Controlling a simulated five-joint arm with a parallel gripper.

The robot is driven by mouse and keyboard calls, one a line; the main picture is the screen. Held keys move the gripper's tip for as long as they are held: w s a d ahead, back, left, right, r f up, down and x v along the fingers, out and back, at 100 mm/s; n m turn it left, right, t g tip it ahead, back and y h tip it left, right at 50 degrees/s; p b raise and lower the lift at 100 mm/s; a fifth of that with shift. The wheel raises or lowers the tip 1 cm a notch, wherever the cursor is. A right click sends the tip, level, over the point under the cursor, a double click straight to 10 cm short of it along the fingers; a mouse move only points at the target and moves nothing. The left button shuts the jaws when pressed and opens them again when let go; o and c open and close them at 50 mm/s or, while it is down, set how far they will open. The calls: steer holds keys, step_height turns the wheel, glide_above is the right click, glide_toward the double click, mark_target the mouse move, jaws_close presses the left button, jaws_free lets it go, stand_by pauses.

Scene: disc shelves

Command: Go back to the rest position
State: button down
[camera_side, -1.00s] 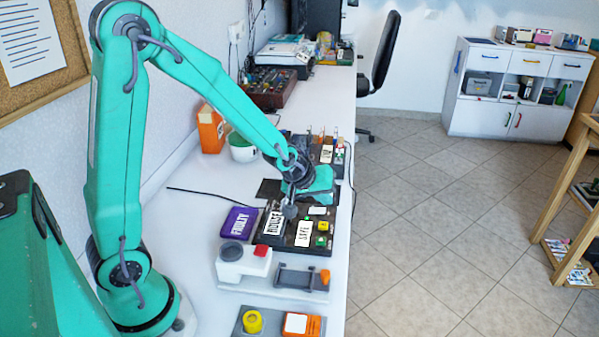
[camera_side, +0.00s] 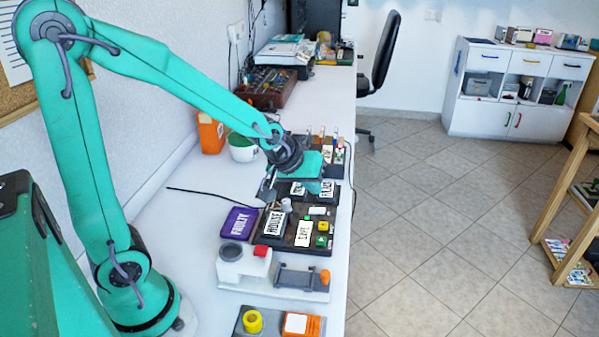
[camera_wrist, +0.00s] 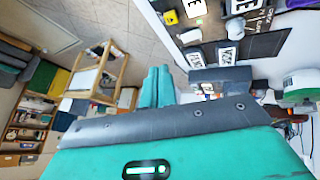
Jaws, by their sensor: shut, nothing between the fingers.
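My gripper (camera_side: 314,187) is raised above the white bench in the side view, in front of a black panel with white label plates (camera_side: 298,191). Its teal fingers are together and empty, pointing away in the wrist view (camera_wrist: 158,76). Nearer stands a black board (camera_side: 272,241) with white lettered plates and green and yellow parts; my gripper is behind and above it, apart from it. A purple box marked FAULTY (camera_side: 238,221) lies at that board's left. A small grey knob (camera_side: 286,205) stands at the board's back edge.
A white device with a red button (camera_side: 259,252), a yellow knob (camera_side: 252,322) and an orange meter (camera_side: 302,325) are nearer. A green-and-white pot (camera_side: 243,150) and orange container (camera_side: 210,133) stand behind left. The bench's right edge drops to open tiled floor.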

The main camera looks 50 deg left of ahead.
steer(key=s+r+m, duration=0.3)
steer(key=s+r, duration=0.1)
steer(key=s, duration=0.5)
steer(key=s+d+r+m+g, duration=0.1)
steer(key=s+r+m, duration=0.2)
steer(key=s, duration=0.6)
step_height(320, 180, up, 2)
steer(key=shift+d+r, duration=0.25)
steer(key=shift+d, duration=0.05)
